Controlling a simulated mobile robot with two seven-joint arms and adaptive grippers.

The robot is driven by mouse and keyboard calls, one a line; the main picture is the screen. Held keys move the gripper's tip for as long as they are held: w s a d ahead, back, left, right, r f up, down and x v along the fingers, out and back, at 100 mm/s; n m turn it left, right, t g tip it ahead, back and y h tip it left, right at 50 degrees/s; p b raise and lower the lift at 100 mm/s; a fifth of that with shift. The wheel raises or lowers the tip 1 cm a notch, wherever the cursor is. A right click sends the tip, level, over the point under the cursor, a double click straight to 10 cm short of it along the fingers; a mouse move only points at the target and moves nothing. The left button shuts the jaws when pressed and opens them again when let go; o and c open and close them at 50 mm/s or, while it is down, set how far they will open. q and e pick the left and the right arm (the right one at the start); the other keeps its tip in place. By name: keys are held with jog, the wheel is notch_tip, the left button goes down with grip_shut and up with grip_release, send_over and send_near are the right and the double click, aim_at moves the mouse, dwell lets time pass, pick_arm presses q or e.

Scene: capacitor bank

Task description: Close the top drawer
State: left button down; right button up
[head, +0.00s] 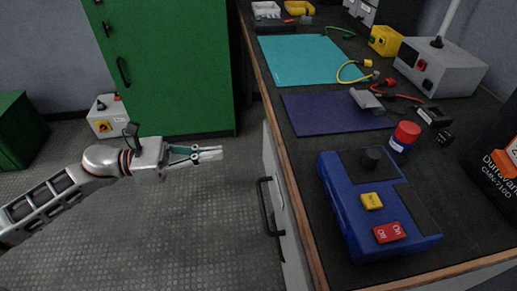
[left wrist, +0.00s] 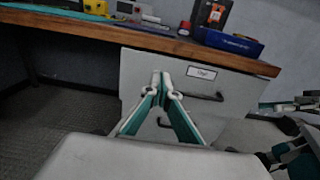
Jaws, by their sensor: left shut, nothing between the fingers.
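The top drawer shows in the left wrist view as a pale front (left wrist: 240,90) with a small label and a dark bar handle (left wrist: 206,97), just under the wooden bench edge. In the head view I see its pale front (head: 286,215) and black handle (head: 266,205) steeply from above; I cannot tell how far it stands out. My left gripper (head: 220,153) is shut and empty, left of the drawer and apart from it. Its fingertips show in the left wrist view (left wrist: 161,76) before the drawer front. Teal and grey parts, seemingly my right gripper (left wrist: 298,150), show at that view's right edge.
The bench top holds a blue control box (head: 375,210) with buttons, a red-capped container (head: 405,136), a purple mat (head: 325,116) and a teal mat (head: 308,60). A green cabinet (head: 170,70) stands behind. The floor (head: 150,235) left of the drawers is clear.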

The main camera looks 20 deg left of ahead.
aim_at(270, 147)
pick_arm(q)
jog(key=x, duration=1)
jog(key=shift+w+d+b, duration=0.2)
jog(key=shift+b, duration=0.1)
pick_arm(e)
jog(key=shift+s+a+m, duration=0.1)
jog(key=shift+a+m, duration=0.25)
jog(key=shift+m, duration=0.05)
pick_arm(q)
jog(key=shift+d, duration=0.1)
